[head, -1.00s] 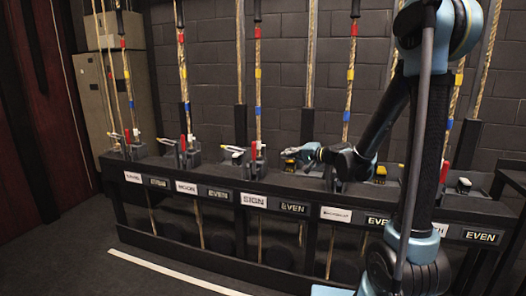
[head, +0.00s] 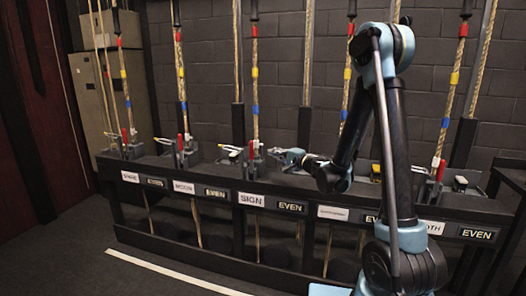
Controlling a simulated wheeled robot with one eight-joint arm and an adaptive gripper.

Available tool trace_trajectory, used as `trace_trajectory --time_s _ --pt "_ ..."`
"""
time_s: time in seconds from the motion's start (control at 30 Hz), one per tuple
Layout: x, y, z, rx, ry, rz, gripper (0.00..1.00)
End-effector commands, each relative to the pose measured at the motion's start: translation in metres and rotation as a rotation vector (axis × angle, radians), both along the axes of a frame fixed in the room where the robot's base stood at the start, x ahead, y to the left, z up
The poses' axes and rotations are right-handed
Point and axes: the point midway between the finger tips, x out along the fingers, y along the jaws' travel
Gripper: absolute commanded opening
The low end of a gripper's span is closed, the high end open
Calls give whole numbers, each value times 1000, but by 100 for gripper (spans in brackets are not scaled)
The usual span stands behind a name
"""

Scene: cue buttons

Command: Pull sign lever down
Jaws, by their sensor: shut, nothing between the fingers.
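The sign lever (head: 256,147) is the red-tipped upright handle above the white SIGN label (head: 251,200), at the middle of the black rail in the head view. A rope with red, yellow and blue bands rises behind it. My gripper (head: 274,152) is just right of this lever, at about the same height, with its fingers pointing left toward it. The gripper is shut and empty. I cannot tell whether the fingertips touch the lever.
Other red levers stand along the rail, to the left (head: 181,145) and to the right (head: 441,170). Ropes hang upright behind the black rail (head: 330,195). A beige cabinet (head: 92,100) stands at the back left. The floor (head: 80,235) in front is clear, with a white line.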

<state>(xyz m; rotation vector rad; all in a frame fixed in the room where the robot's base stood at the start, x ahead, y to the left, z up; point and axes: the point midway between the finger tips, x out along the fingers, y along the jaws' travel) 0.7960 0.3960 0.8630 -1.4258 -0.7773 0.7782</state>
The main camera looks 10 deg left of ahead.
Motion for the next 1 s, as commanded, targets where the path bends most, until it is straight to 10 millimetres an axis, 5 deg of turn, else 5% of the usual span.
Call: trace_trajectory --time_s 0.6,1.0 --pt "45 70 0 -1 0 2 0" --pt "54 83 0 -1 0 0 0"
